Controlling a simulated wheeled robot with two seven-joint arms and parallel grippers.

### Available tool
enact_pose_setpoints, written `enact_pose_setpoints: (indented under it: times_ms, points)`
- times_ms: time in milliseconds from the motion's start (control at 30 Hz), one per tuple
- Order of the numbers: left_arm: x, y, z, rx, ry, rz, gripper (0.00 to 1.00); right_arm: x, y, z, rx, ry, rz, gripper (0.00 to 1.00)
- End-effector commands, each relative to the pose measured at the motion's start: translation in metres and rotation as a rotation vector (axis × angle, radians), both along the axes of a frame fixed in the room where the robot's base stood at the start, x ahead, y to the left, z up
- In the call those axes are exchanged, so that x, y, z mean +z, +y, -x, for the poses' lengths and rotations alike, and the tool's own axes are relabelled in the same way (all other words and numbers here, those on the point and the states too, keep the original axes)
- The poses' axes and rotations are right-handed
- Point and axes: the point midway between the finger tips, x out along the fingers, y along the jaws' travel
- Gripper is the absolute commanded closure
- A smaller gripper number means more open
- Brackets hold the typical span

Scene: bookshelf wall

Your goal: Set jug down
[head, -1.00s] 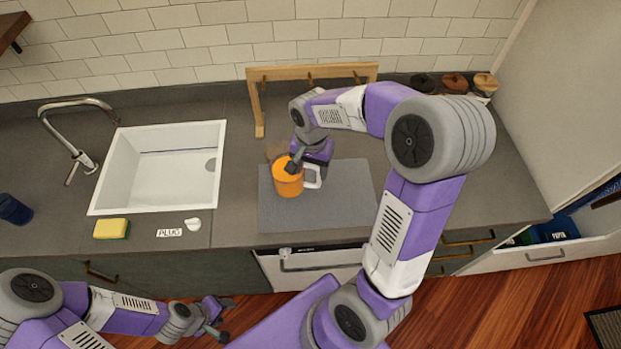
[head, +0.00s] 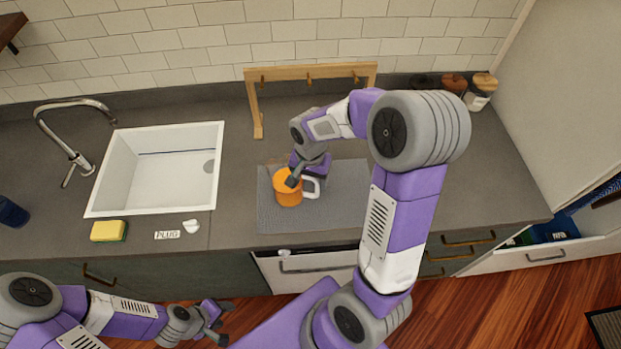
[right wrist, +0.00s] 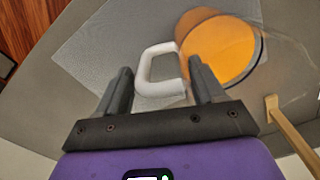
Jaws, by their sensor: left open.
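The orange jug (head: 287,192) with a white handle (head: 313,187) stands upright, apparently on the grey mat (head: 345,205) on the counter. My right gripper (head: 296,179) reaches down over it from behind. In the right wrist view, the open fingers of my right gripper (right wrist: 163,86) are on either side of the white handle (right wrist: 142,68), with a gap on the left finger's side. The orange jug body (right wrist: 222,47) is beyond the right finger. The jug's underside is hidden. My left gripper (head: 217,322) is open and empty, low in front of the counter.
A white sink (head: 160,175) with a faucet (head: 75,120) is on the left. A wooden rack (head: 312,73) stands behind the mat. Jars (head: 481,92) are at the back right. The mat's right part is clear.

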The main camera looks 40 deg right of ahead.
Motion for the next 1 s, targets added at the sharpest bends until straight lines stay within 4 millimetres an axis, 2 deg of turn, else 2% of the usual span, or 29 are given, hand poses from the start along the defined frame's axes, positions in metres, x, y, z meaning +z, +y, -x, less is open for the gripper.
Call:
enact_pose_setpoints:
  times_ms: [33,100,467,567,900,1000]
  points:
    - [0.000,0.000,0.000,0.000,0.000,0.000,0.48,0.000,0.000,0.000,0.000,0.000,0.000,0.23]
    - [0.000,0.000,0.000,0.000,0.000,0.000,0.48,0.000,0.000,0.000,0.000,0.000,0.000,0.16]
    - [0.005,0.000,0.000,0.000,0.000,0.000,0.48,0.006,0.000,0.000,0.000,-0.001,0.000,0.16]
    - [0.006,0.000,0.000,0.000,0.000,0.000,0.48,0.021,0.000,-0.001,0.001,-0.006,0.001,0.16]
    - [0.015,0.000,0.000,0.000,0.000,0.000,0.48,0.094,0.000,-0.001,-0.001,-0.005,0.000,0.16]
    - [0.016,0.000,0.000,0.000,0.000,0.000,0.48,0.108,0.000,-0.001,0.000,-0.004,0.000,0.16]
